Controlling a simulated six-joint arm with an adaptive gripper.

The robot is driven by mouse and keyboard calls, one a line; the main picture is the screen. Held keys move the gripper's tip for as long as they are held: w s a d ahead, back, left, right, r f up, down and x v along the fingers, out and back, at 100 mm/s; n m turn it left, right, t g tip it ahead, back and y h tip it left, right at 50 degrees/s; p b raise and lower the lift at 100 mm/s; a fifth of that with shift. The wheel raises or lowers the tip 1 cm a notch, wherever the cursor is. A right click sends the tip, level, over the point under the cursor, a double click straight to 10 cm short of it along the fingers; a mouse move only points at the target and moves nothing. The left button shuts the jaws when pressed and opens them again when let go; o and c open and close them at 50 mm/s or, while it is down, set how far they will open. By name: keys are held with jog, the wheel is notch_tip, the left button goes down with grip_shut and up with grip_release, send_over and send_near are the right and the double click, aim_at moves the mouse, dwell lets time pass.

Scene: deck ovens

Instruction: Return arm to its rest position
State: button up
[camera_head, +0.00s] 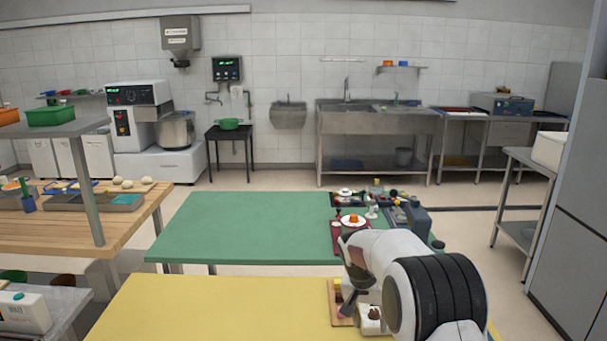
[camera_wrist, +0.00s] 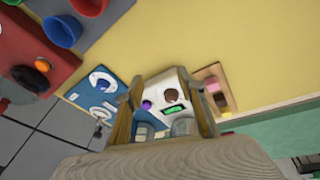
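My arm (camera_head: 400,275) reaches over the yellow table (camera_head: 210,305) at the lower right of the head view. It hides most of my gripper there. In the wrist view, two wood-coloured fingers of my gripper (camera_wrist: 163,108) stand apart, rising from a broad wood-grained part at the bottom. I see nothing clamped between them. Past them lies a white device (camera_wrist: 160,88) with a purple button, a brown round part and a green display. I cannot tell the distance from the fingertips to it.
A blue panel (camera_wrist: 88,85) and a small tray (camera_wrist: 212,88) with pink and yellow pieces lie beside the device. Blue and red cups (camera_wrist: 60,30) are at upper left. The green table (camera_head: 240,225) is mostly clear at left; its right end carries several small items.

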jog(key=s+r+n+t, duration=0.1)
jog(key=s+r, duration=0.5)
jog(key=s, duration=0.8)
jog(key=s+r+n+t+y, duration=0.1)
jog(key=s+r, duration=0.5)
jog(key=s, duration=0.9)
jog(key=s+r+n+t+y, duration=0.1)
jog(key=s+r, duration=0.5)
jog(key=s, duration=0.8)
jog(key=shift+s+r+n+t, duration=0.2)
jog(key=shift+r+n+t, duration=0.1)
jog(key=shift+n, duration=0.4)
jog(key=shift+d, duration=0.1)
dwell(1.2)
